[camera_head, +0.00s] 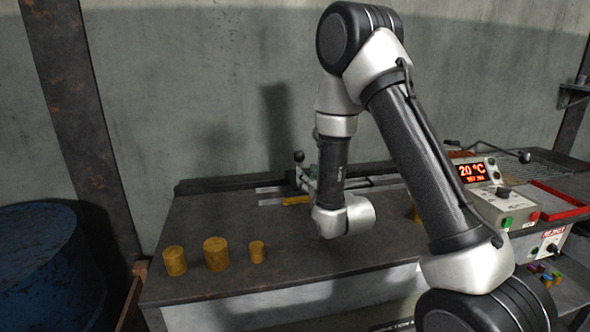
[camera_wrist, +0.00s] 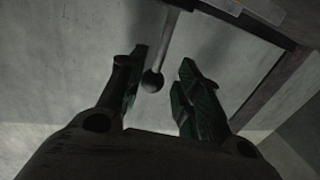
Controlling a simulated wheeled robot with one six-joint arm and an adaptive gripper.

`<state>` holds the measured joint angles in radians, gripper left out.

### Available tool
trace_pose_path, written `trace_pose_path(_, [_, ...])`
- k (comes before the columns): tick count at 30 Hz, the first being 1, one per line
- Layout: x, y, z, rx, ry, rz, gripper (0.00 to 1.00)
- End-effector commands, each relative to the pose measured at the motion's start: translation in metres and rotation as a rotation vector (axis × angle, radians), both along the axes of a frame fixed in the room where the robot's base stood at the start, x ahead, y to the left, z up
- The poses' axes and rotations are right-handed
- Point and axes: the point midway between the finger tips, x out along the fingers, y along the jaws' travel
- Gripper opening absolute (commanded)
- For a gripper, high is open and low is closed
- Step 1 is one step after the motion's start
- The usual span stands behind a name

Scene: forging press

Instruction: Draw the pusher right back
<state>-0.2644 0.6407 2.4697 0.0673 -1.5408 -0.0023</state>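A grey rod with a dark ball knob (camera_wrist: 152,82) shows between my fingers in the wrist view, closer to the left finger. My gripper (camera_wrist: 164,60) is open, with a gap between the knob and the right finger. In the head view a dark knob on a thin lever (camera_head: 299,157) stands over metal rails at the back of the bench, with my gripper (camera_head: 310,174) beside it. My wrist hides part of the rails. I cannot tell for sure which part is the pusher.
Three brass cylinders (camera_head: 216,254) stand on the bench (camera_head: 290,268) at front left. Another brass piece (camera_head: 414,214) shows partly behind my arm. A blue drum (camera_head: 45,265) stands at left.

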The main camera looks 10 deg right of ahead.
Motion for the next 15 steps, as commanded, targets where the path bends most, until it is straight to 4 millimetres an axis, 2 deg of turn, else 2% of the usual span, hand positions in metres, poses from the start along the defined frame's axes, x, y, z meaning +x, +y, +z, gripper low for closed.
trace_pose_path(9, [0.051, 0.010, 0.001, 0.000, -0.001, -0.001, 0.34])
trace_pose_path(15, [0.067, 0.013, 0.001, 0.000, 0.000, -0.001, 0.34])
